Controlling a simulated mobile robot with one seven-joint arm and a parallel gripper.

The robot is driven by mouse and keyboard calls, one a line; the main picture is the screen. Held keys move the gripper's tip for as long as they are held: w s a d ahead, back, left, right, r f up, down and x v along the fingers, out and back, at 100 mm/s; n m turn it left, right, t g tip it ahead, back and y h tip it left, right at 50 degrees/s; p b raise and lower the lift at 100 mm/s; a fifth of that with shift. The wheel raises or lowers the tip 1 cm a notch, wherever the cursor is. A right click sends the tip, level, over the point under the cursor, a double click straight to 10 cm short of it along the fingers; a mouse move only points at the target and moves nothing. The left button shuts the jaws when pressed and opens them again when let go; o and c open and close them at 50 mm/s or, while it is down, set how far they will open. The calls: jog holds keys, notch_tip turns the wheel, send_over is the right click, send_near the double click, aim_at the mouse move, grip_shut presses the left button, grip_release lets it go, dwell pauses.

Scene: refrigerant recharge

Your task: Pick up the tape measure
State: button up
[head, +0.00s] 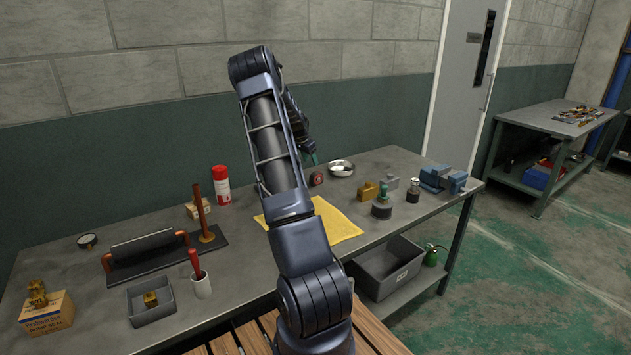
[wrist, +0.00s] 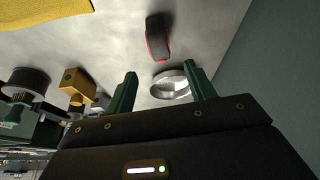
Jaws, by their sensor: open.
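The tape measure (head: 317,177) is a small dark and red object on the workbench, left of a round metal dish (head: 341,168). In the wrist view the tape measure (wrist: 158,38) is black with a red edge and lies beyond my fingertips. My gripper (wrist: 162,82) is open, with two green fingers apart and nothing held between them. The metal dish (wrist: 171,84) shows between the fingers, partly hidden by the right one. In the head view my gripper (head: 311,159) is mostly hidden behind my arm, just above the tape measure.
A yellow cloth (head: 335,222) lies nearer on the bench (head: 400,222). Brass and blue-grey blocks (head: 367,192) and dark round pieces (head: 381,210) stand to the right. A red spray can (head: 221,185) stands at the left, and the wall (wrist: 272,75) is close behind.

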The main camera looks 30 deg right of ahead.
aim_at(316, 172)
jog(key=x, duration=1)
jog(key=shift+d+f, duration=0.15)
jog(key=shift+f, duration=0.05)
grip_shut()
jog(key=shift+r, duration=0.15)
